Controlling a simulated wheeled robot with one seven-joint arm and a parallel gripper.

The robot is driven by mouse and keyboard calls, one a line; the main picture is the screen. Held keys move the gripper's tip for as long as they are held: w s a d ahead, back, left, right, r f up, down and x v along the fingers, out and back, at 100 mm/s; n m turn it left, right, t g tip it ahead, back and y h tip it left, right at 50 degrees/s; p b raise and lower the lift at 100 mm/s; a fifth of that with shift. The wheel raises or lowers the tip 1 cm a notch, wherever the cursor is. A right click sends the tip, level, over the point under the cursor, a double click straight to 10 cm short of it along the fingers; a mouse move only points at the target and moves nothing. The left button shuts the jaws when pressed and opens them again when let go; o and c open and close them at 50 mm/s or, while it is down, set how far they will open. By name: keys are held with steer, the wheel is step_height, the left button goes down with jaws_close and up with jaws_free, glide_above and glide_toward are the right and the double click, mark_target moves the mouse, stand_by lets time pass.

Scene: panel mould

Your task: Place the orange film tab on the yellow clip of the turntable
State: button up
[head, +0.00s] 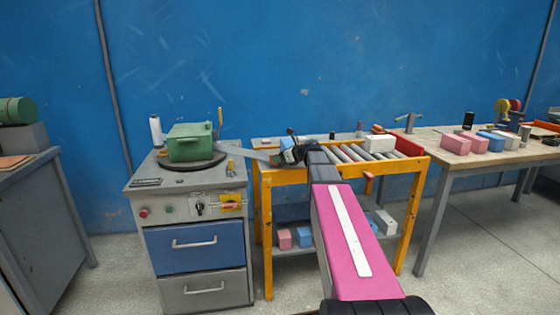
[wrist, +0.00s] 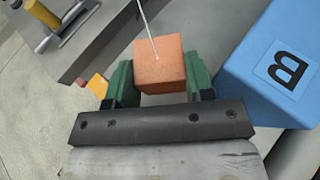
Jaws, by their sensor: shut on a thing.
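The orange film tab (wrist: 160,64) is a small block between the green fingers of my gripper (wrist: 160,84) in the wrist view, which are shut on it. A thin pale line runs up from the tab. In the head view my gripper (head: 280,158) is at the left end of the roller stand, right of the turntable (head: 184,164). A pale film strip (head: 242,151) stretches between it and the turntable's green box (head: 190,142). A thin yellow upright piece (head: 220,117) shows behind the box's right side; I cannot tell if it is the clip.
The turntable sits on a grey cabinet (head: 135,190) with a small yellow post (head: 230,168) at its right edge. A blue box marked B (wrist: 258,75) is close to my right finger in the wrist view. The yellow-framed roller stand (head: 265,215) carries a white box (head: 379,143).

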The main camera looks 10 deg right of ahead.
steer(key=shift+f, duration=0.55)
steer(key=shift+s+f, duration=0.1)
steer(key=shift+f, duration=0.3)
